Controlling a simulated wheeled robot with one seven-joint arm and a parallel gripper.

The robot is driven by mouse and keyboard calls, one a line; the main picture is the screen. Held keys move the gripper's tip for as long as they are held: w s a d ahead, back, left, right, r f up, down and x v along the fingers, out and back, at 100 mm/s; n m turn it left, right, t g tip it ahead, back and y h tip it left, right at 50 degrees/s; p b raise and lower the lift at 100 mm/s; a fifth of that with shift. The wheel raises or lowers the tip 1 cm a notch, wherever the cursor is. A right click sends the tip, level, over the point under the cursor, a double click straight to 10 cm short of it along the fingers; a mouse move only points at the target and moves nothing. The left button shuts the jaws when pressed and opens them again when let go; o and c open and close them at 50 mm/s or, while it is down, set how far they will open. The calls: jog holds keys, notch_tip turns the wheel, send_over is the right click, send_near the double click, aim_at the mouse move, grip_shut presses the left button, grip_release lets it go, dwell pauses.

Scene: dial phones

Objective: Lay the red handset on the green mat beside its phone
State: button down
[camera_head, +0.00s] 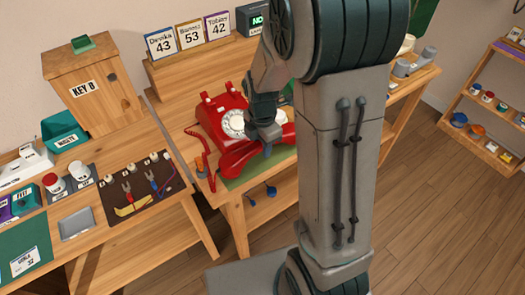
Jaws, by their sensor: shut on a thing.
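The red phone (215,114) with a pale rotary dial stands on the wooden table, its cradle empty on top. The red handset (238,158) is in front of the phone, over the green mat (246,178). My gripper (267,147) is shut on the handset at its right part. The handset looks at or very near the mat; I cannot tell whether it touches.
A red cord (203,153) hangs left of the phone. Name cards (190,35) stand on the shelf behind. The left bench holds a tool mat (140,185), a teal bin (65,132) and a KEY B box (90,88). Blue-ended items (270,190) hang below the table's front edge.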

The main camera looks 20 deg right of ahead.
aim_at(262, 161)
jog(key=shift+f, duration=1.55)
jog(key=shift+f, duration=0.2)
jog(key=c, duration=1.1)
grip_release()
